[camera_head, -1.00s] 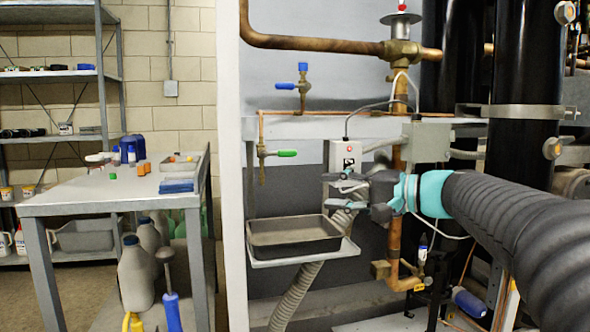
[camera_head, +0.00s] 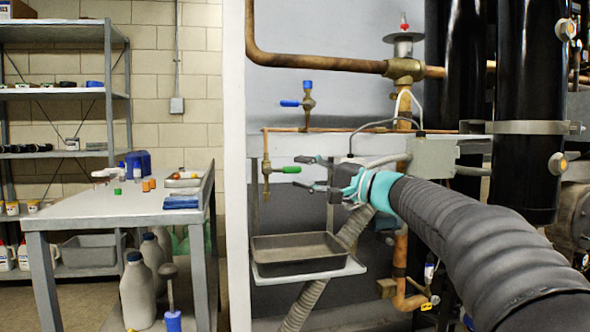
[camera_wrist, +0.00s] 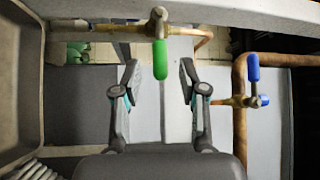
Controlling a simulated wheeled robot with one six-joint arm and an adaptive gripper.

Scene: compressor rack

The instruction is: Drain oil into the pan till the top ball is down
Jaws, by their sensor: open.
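The green valve handle (camera_head: 291,169) sticks out sideways from a small brass valve on a thin copper pipe. It also shows in the wrist view (camera_wrist: 160,60), ahead of my gripper and roughly centred between its fingers. My gripper (camera_head: 307,174) is open and empty, just right of the handle; its spread fingertips also show in the wrist view (camera_wrist: 158,78). The dark oil pan (camera_head: 298,262) sits on a light shelf below the valve. Round brass-rimmed ports (camera_head: 566,29) (camera_head: 557,163) show on the black cylinder; I cannot make out any ball in them.
A blue-handled valve (camera_head: 289,103) stands above the green one and shows right of my gripper in the wrist view (camera_wrist: 253,68). A grey box (camera_head: 435,157) and copper pipes are behind my arm. A white post (camera_head: 235,170) and a table (camera_head: 110,203) are at left.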

